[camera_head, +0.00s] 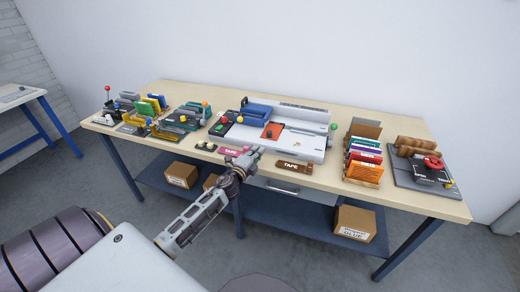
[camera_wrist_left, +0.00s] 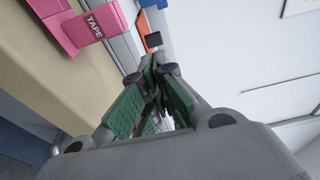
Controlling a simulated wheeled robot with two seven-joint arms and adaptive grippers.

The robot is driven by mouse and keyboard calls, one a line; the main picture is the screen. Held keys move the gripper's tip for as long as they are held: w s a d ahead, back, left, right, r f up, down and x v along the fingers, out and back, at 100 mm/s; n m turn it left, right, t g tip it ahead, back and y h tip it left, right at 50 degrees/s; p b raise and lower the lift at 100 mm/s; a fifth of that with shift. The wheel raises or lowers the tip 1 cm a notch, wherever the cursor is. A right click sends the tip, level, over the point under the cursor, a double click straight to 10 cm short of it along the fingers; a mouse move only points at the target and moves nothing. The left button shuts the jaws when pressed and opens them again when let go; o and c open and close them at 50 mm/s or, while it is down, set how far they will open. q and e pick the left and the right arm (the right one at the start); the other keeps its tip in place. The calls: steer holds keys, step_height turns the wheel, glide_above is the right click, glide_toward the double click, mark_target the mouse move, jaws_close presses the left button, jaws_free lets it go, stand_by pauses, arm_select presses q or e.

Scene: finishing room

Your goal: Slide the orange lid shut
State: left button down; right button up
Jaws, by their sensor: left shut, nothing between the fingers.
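The orange lid (camera_head: 272,129) is a small flat plate with a dark knob, set in the white machine (camera_head: 308,145) at the middle of the table. An open pale recess with small items shows to the right of the lid. My left gripper (camera_head: 253,151) is shut and empty at the machine's front edge, in front of the lid and apart from it. In the left wrist view, the shut green-padded fingers (camera_wrist_left: 152,85) point towards the orange lid (camera_wrist_left: 142,24), which shows only in part. My right gripper is not in view.
A pink tape holder (camera_head: 230,152) and a brown tape holder (camera_head: 294,166) lie either side of my gripper. A black control panel (camera_head: 222,124) with coloured buttons stands left of the machine. A coloured file rack (camera_head: 364,160) stands to the right. The table's front strip (camera_head: 325,178) is mostly clear.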

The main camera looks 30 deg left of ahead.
arm_select(q)
steer(key=shift+s, duration=1.1)
steer(key=shift+s+d, duration=0.1)
steer(key=shift+s, duration=0.8)
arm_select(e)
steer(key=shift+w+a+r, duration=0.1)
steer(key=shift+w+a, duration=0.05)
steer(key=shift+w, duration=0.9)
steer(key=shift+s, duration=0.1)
